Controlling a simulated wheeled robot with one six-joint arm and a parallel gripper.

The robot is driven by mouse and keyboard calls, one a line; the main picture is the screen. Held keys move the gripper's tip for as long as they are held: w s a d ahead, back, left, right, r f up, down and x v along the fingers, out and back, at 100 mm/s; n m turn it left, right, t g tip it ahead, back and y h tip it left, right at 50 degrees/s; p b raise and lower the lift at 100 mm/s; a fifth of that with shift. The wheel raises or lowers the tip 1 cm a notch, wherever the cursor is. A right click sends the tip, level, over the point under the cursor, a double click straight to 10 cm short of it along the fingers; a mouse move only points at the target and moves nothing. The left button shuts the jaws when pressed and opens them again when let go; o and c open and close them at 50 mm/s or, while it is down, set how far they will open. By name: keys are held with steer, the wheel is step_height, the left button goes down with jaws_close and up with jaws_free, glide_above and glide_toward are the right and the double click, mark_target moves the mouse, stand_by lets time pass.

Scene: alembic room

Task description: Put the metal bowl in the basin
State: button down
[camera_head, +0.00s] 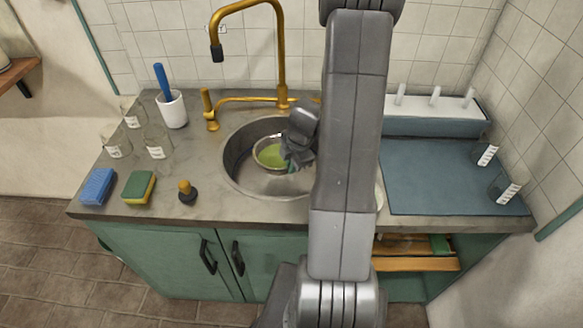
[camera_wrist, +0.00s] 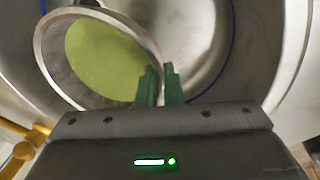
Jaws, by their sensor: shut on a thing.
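The metal bowl (camera_head: 258,160), with a yellow-green inside, is tilted within the outline of the round steel basin (camera_head: 229,172) in the head view. My gripper (camera_head: 293,163) is shut on the bowl's rim at its right side. In the wrist view the green fingertips (camera_wrist: 160,84) pinch the rim of the bowl (camera_wrist: 108,60), and the basin wall (camera_wrist: 290,50) curves behind it. Whether the bowl's underside touches the basin floor cannot be told. My arm hides the basin's right edge.
A brass faucet (camera_head: 281,60) arches behind the basin. A plunger-like stopper (camera_head: 187,191), sponges (camera_head: 139,187), glass beakers (camera_head: 157,142) and a white cup (camera_head: 172,109) with a blue-handled tool stand left. A blue-grey mat (camera_head: 430,175) with glasses lies right, its middle clear.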

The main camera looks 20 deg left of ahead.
steer(key=shift+s+d+b+x, duration=0.1)
steer(key=shift+d+b+x, duration=0.1)
steer(key=shift+b+x, duration=1.1)
steer(key=shift+s+d+b+x, duration=0.1)
steer(key=shift+d+b+x, duration=0.15)
steer(key=shift+b+x, duration=1.1)
steer(key=shift+d+b+x, duration=0.2)
steer(key=shift+b+x, duration=0.35)
steer(key=shift+b, duration=1.5)
steer(key=shift+f, duration=0.15)
steer(key=shift+f, duration=0.5)
steer(key=c, duration=1.5)
jaws_free()
